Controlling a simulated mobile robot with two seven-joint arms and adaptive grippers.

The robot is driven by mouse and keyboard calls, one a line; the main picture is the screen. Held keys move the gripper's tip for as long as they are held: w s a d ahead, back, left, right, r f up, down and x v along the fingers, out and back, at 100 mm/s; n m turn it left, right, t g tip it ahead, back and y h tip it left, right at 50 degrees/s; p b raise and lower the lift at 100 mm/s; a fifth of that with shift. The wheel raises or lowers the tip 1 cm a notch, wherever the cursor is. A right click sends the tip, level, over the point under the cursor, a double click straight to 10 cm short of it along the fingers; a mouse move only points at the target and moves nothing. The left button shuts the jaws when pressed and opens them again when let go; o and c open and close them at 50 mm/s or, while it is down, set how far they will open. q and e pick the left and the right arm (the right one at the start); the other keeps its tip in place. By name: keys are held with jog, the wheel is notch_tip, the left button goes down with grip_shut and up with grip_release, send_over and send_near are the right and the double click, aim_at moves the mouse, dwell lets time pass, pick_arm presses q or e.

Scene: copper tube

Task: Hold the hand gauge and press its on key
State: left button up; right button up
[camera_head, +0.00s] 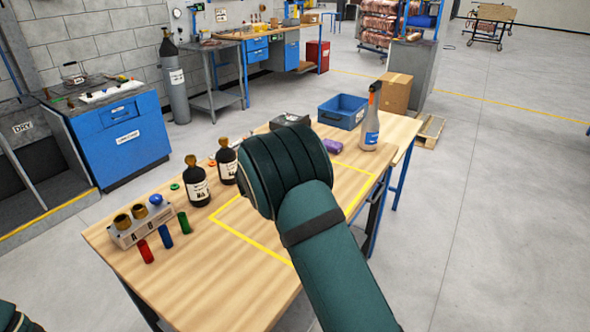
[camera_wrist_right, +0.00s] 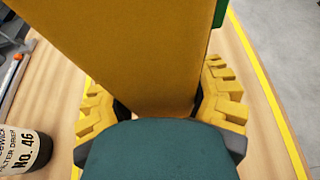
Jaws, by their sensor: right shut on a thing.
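The hand gauge, seen as a large ochre-yellow body (camera_wrist_right: 130,55), fills the upper middle of the right wrist view. My right gripper (camera_wrist_right: 160,104) is shut on it, with a ridged yellow finger on each side. The gauge stands over the wooden table, within the yellow outline. Its on key and display do not show in this view. In the head view my right forearm and wrist hide both the gripper and the gauge. My left gripper is not in view; only a bit of my left arm shows at the lower left corner.
The table (camera_head: 190,285) holds dark labelled bottles (camera_head: 197,188), a rack (camera_head: 140,226), coloured tubes (camera_head: 165,237), a spray bottle (camera_head: 371,130), a blue bin (camera_head: 343,112) and a purple item (camera_head: 333,146). A labelled bottle (camera_wrist_right: 18,150) stands left of the gripper. The front of the table is clear.

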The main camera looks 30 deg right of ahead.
jog(key=shift+f, duration=0.25)
jog(key=shift+f, duration=0.35)
jog(key=shift+f, duration=1.1)
jog(key=shift+s+f, duration=0.1)
jog(key=shift+f, duration=0.1)
dwell(0.9)
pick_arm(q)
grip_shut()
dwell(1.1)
